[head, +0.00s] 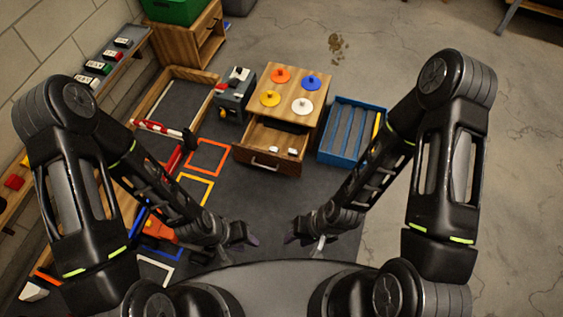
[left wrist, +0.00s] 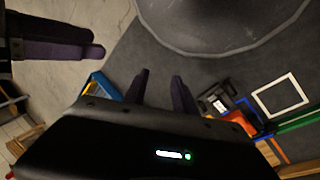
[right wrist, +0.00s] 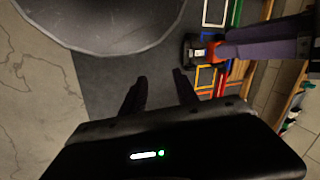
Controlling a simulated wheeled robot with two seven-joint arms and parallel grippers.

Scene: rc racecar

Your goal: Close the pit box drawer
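The pit box (head: 291,95) is a wooden cabinet with orange, blue, yellow and white discs on its top, standing in the middle of the head view. Its drawer (head: 268,148) is pulled out toward me, with a metal handle (head: 265,165) on the front. Small white items and something dark lie inside the drawer. My left gripper (head: 248,241) is below and left of the drawer, apart from it. Its fingers stand apart and empty in the left wrist view (left wrist: 160,88). My right gripper (head: 294,240) is below and right of the drawer. Its fingers are apart and empty in the right wrist view (right wrist: 160,88).
A blue crate (head: 352,130) stands close to the right of the pit box. A dark grey box (head: 236,95) stands to its left. Coloured square outlines (head: 208,157) and a wooden-framed tray (head: 165,95) lie further left. Dark mat between my grippers and the drawer is clear.

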